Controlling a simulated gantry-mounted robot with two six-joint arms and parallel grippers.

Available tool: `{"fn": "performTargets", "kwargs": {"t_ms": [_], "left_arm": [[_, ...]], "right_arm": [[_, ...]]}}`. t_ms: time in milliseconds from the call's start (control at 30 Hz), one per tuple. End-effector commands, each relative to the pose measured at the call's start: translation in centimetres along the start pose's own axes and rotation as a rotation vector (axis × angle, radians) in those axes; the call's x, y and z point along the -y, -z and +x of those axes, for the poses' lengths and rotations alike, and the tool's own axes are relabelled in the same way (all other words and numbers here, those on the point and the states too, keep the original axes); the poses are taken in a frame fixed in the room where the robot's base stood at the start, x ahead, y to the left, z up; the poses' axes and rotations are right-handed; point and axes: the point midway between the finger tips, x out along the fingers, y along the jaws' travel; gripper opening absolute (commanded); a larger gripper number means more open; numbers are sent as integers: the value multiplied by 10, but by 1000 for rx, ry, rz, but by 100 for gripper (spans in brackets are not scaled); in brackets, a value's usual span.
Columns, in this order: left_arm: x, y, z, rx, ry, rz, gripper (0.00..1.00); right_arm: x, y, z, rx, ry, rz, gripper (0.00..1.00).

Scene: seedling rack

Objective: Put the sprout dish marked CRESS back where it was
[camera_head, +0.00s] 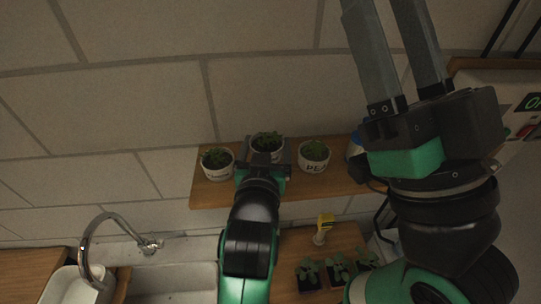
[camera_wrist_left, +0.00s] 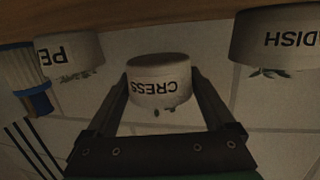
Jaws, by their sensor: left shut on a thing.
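The white CRESS dish (camera_wrist_left: 160,88), with green sprouts, is between the fingers of my left gripper (camera_wrist_left: 155,105) in the left wrist view, where the scene appears upside down. Its dark underside shows, with a gap to the wooden shelf (camera_wrist_left: 130,18), so it is held off the shelf. In the head view the shut left gripper (camera_head: 264,168) holds this dish (camera_head: 266,150) between the two other dishes. My right gripper (camera_head: 398,45) is at the upper right, its fingers apart and empty, their tips outside the frame.
On the shelf (camera_head: 235,193), a RADISH dish (camera_head: 218,172) stands to the left and a dish marked PE (camera_head: 314,164) to the right. A blue-and-white item (camera_head: 354,148) is at the right end.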

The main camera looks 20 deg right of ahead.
Motion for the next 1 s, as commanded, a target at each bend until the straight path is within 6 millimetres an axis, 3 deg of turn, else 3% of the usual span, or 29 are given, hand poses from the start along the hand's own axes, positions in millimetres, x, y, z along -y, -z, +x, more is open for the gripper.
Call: {"fn": "performTargets", "kwargs": {"t_ms": [167, 500, 533, 600, 1000], "left_arm": [[1, -30, 4, 4, 2, 0, 18], [1, -36, 5, 2, 2, 0, 18], [1, -36, 5, 3, 2, 0, 90], [1, -35, 5, 3, 2, 0, 100], [-4, -31, 0, 1, -6, 1, 100]], "right_arm": [[0, 0, 0, 0, 0, 0, 50], [0, -2, -2, 0, 0, 0, 50], [0, -2, -2, 0, 0, 0, 50], [0, -1, -1, 0, 0, 0, 50], [0, 0, 0, 0, 0, 0, 50]]}}
